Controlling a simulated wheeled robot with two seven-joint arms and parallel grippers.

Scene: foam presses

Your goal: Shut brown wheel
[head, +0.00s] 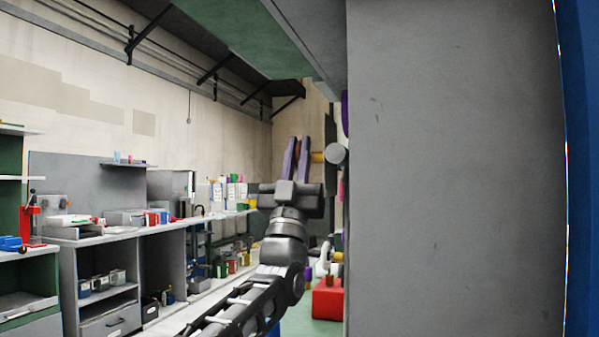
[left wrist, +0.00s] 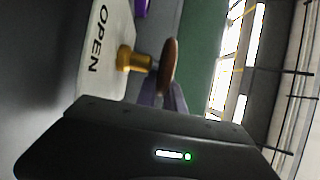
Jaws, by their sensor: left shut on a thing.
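The brown wheel (left wrist: 168,66) shows nearly edge-on in the left wrist view, on a gold stem (left wrist: 136,60) that comes out of a pale plate (left wrist: 98,55) marked OPEN. My left gripper (head: 297,150) is raised beside the side of the large grey cabinet (head: 450,170) in the head view. Its purple fingers are upright and shut on the brown wheel. They mostly hide the wheel in the head view; the gold stem (head: 317,157) shows just right of them. In the left wrist view the fingertips are partly hidden behind the wheel and the gripper body. My right gripper is out of view.
The grey cabinet fills the right of the head view close by. A grey round knob (head: 336,154) sticks out near the stem. A red box (head: 327,299) is below. A long workbench (head: 170,226) with several small items runs along the left wall.

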